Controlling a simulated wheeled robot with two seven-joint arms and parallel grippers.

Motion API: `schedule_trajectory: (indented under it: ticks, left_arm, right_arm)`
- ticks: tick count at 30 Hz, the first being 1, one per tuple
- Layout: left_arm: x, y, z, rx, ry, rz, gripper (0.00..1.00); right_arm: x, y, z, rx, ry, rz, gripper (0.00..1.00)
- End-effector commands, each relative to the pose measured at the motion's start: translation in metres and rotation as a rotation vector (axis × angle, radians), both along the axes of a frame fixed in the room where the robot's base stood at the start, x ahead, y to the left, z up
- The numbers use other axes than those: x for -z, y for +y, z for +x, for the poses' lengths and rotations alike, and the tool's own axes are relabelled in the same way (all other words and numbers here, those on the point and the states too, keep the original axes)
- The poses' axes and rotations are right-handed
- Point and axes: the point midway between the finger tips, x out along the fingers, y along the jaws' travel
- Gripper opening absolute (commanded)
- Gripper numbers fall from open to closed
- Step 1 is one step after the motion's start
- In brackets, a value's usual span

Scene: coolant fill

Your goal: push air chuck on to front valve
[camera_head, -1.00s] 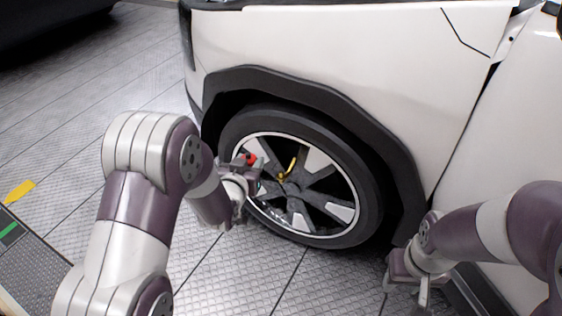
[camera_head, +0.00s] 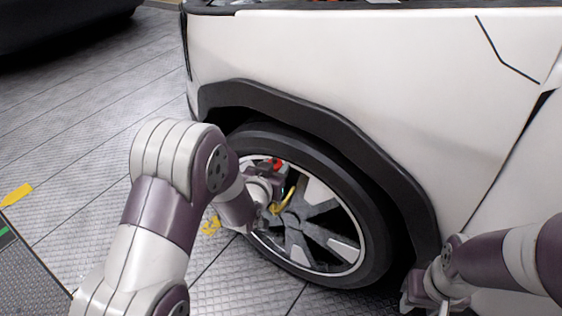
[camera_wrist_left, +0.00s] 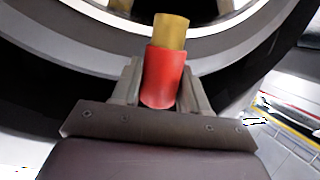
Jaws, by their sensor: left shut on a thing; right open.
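The air chuck is a red cylinder with a brass-coloured end. In the left wrist view the red body (camera_wrist_left: 165,78) sits between the fingers of my left gripper (camera_wrist_left: 163,85), its brass end pointing up toward the wheel rim. In the head view a bit of the red (camera_head: 275,163) shows at my left gripper (camera_head: 274,186), which is in front of the left part of the front wheel (camera_head: 343,255). I cannot make out the valve or whether the chuck touches it. My right gripper (camera_head: 430,302) is open and empty at the lower right, partly cut off.
A yellow curved part (camera_head: 285,203) shows among the wheel's spokes, close to my left gripper. The black wheel arch (camera_head: 330,115) and white body panel (camera_head: 350,50) stand above the wheel. Open metal floor (camera_head: 80,150) lies to the left.

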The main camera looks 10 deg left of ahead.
Motion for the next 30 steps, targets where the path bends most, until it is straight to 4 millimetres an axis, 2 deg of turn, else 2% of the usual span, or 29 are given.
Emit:
schedule_trajectory:
  ticks: [8, 14, 24, 30]
  left_arm:
    - [0.0, 0.0, -0.002, -0.001, -0.001, -0.001, 0.11]
    - [0.017, 0.0, -0.001, 0.0, -0.001, -0.001, 0.11]
    - [0.055, 0.0, -0.001, -0.001, -0.001, -0.001, 0.11]
    - [0.058, 0.0, -0.001, -0.001, -0.001, -0.001, 0.11]
  right_arm:
    - [0.0, 0.0, 0.0, 0.0, 0.0, 0.0, 0.43]
    - [0.014, 0.0, 0.0, 0.0, 0.0, 0.0, 0.43]
    - [0.045, 0.0, 0.0, 0.0, 0.0, 0.0, 0.43]
    - [0.047, 0.0, 0.0, 0.0, 0.0, 0.0, 0.43]
